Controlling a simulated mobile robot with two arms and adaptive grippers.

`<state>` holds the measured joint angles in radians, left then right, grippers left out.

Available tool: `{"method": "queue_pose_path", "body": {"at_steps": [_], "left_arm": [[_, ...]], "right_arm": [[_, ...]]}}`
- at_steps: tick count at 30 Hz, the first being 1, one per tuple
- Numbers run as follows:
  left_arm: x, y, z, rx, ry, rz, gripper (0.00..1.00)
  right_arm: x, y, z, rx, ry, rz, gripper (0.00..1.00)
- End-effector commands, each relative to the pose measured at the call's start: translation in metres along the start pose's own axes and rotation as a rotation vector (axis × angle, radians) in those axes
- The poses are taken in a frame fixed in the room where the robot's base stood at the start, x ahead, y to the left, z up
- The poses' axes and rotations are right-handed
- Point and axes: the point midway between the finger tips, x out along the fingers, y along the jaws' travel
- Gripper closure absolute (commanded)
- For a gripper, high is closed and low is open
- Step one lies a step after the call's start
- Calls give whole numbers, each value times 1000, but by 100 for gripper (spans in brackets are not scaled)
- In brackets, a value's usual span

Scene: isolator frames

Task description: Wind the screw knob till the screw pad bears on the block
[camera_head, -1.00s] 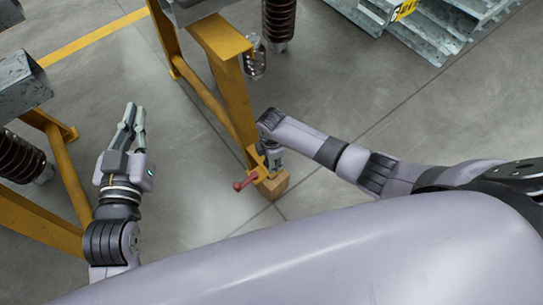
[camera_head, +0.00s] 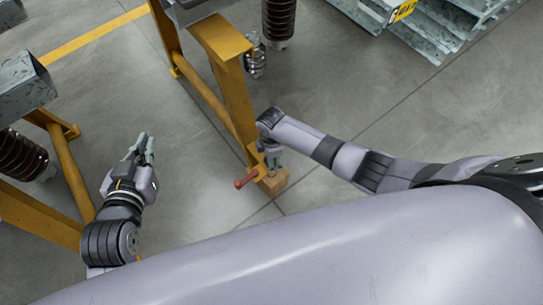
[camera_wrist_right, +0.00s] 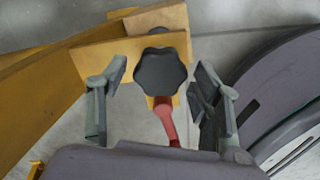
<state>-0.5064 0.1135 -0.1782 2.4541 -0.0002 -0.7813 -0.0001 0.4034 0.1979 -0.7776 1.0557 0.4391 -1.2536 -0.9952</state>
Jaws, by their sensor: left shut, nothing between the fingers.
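The dark lobed screw knob (camera_wrist_right: 162,72) shows in the right wrist view, between the two fingers of my right gripper (camera_wrist_right: 153,100). The fingers stand apart on either side of it, with gaps visible. In the head view my right gripper (camera_head: 272,162) is at the foot of the yellow frame, over the wooden block (camera_head: 275,184). The screw pad and its contact with the block are hidden. A red handle (camera_head: 246,179) sticks out beside the block; it also shows below the knob in the right wrist view (camera_wrist_right: 164,112). My left gripper (camera_head: 142,152) is shut and empty, away from the work.
The yellow frame (camera_head: 234,95) rises beside the block. Another yellow frame (camera_head: 68,170) stands left of my left gripper. Dark ribbed insulators (camera_head: 279,20) are at the back, and galvanized steel sections (camera_head: 425,30) lie at the top right. The floor between the frames is clear.

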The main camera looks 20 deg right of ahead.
Motion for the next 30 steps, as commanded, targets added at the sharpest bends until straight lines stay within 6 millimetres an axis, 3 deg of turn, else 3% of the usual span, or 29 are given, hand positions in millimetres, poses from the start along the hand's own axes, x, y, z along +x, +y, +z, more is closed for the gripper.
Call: {"method": "queue_pose_path", "body": {"at_steps": [14,30], "left_arm": [[0,0,-1,0,3,0,100],[0,0,0,0,2,0,100]], "right_arm": [[-10,1,0,-1,1,2,36],[-107,1,0,-1,0,2,36]]}}
